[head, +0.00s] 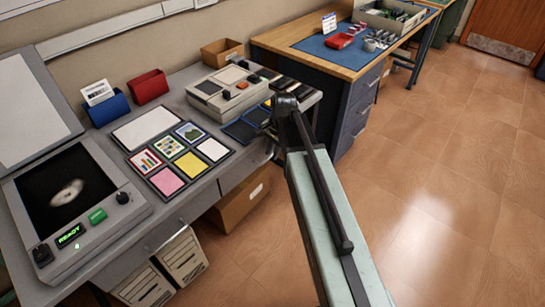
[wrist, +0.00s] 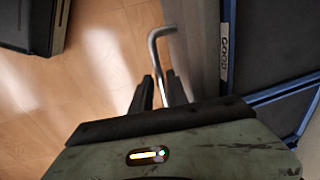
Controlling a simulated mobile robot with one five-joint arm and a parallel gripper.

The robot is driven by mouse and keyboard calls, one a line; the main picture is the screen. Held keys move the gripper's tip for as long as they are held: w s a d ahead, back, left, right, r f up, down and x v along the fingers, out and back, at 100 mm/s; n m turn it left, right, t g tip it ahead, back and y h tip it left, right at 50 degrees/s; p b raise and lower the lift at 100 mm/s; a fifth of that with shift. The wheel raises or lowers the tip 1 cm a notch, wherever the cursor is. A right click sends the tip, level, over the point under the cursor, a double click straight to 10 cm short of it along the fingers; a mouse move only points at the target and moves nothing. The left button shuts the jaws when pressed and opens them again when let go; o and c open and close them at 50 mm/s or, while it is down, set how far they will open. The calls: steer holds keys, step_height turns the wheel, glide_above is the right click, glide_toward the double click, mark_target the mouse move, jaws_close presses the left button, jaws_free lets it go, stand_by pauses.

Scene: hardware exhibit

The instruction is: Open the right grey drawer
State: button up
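The right grey drawer (head: 243,172) is in the front of the grey workbench, partly hidden behind my arm; I see no clear gap around it. In the wrist view a bent metal handle (wrist: 156,56) stands out from a grey front. My gripper (wrist: 160,76) has its two dark fingers on either side of this handle, with slim gaps visible beside the bar. The fingers look open around it, and I cannot tell whether either touches. In the head view the fingers are hidden behind the dark wrist at the bench's right front edge.
Blue-edged dark trays (wrist: 275,45) lie on the bench top close to my gripper's right. A cardboard box (head: 240,198) is under the bench. A blue desk with drawers (head: 362,100) stands beyond to the right. The tiled floor (head: 470,170) is clear.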

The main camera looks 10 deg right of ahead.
steer(key=shift+r, duration=0.1)
jaws_close()
stand_by(1.2)
